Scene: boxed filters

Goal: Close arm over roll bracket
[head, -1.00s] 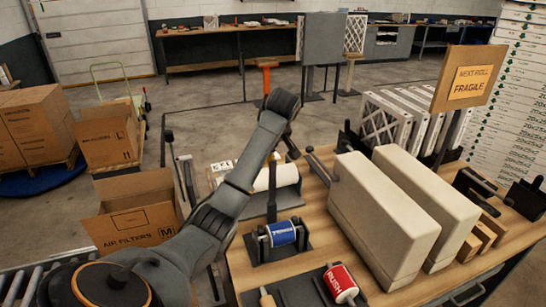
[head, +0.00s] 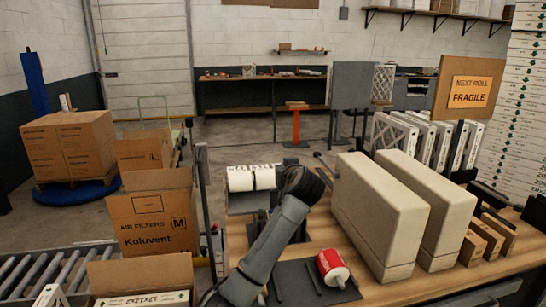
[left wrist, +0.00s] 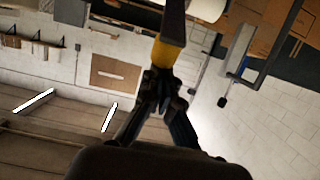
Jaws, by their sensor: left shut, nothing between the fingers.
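The roll bracket (head: 243,203) stands at the back left of the bench, with white rolls (head: 252,178) on it. A thin dark lever with a round knob (head: 317,155) sticks up right of the rolls; I cannot tell whether it belongs to the bracket. My left arm reaches up from the bottom, and its wrist hides the gripper in the head view. In the left wrist view my left gripper (left wrist: 161,78) is shut and empty, its tips close to a yellow end piece (left wrist: 165,53) on a dark bar. I cannot tell whether they touch. A white roll (left wrist: 207,8) shows above. My right gripper is out of view.
A red roll (head: 332,268) sits on a dark holder at the bench front. Two tall beige blocks (head: 385,215) stand to the right. Open cartons (head: 150,222) and a roller conveyor (head: 60,268) lie to the left.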

